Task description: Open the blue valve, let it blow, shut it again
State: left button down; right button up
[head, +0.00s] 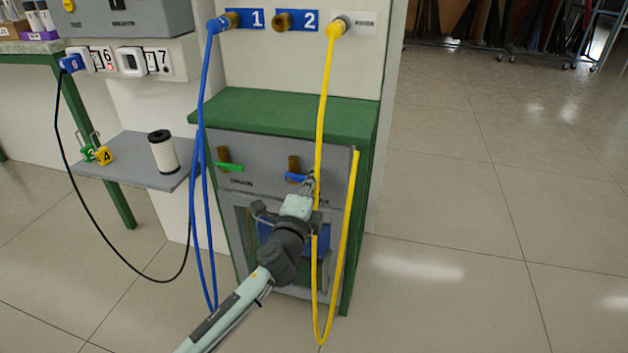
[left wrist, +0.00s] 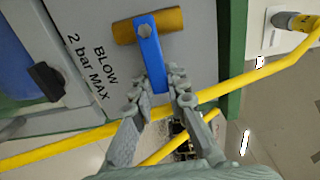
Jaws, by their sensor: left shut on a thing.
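The blue valve's lever (head: 294,177) sits on a brass body (head: 293,163) on the grey panel of the green cabinet. In the left wrist view the blue lever (left wrist: 150,55) lies across the brass body (left wrist: 167,22), beside the label "BLOW 2 bar MAX" (left wrist: 90,75). My left gripper (head: 310,182) is at the lever's free end. Its fingers (left wrist: 162,98) are closed around that end, one on each side, and hide the tip. My right gripper is in neither view.
A yellow hose (head: 322,110) hangs close by my left gripper; I cannot tell if they touch. A blue hose (head: 203,110) hangs left. A green lever (head: 229,168) is on the drain valve. A shelf (head: 120,170) holds a white cylinder (head: 163,151). Floor at right is clear.

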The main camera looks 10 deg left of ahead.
pick_arm(q)
jog(key=c, duration=1.5)
grip_release()
jog(key=shift+s, duration=0.15)
jog(key=s, duration=1.1)
jog(key=shift+s+a, duration=0.25)
jog(key=shift+s, duration=0.15)
jog(key=s+a+f+n+g+y+p, duration=0.4)
jog(key=s+a+f+n+g, duration=0.45)
jog(key=a+f+n, duration=0.35)
jog(key=s+f+n+g, duration=0.1)
jog(key=s+f+g, duration=0.1)
jog(key=s, duration=0.3)
jog(key=s+f+n+g+h+p, duration=0.1)
jog(key=s+f+n+g, duration=0.1)
jog(key=s+f, duration=0.2)
jog(key=s+f+n+g+p, duration=0.1)
jog(key=s+f+n+g, duration=0.1)
jog(key=s, duration=0.4)
jog(key=shift+a+f+h, duration=0.15)
jog(key=shift+f+h, duration=0.25)
jog(key=shift+f, duration=0.5)
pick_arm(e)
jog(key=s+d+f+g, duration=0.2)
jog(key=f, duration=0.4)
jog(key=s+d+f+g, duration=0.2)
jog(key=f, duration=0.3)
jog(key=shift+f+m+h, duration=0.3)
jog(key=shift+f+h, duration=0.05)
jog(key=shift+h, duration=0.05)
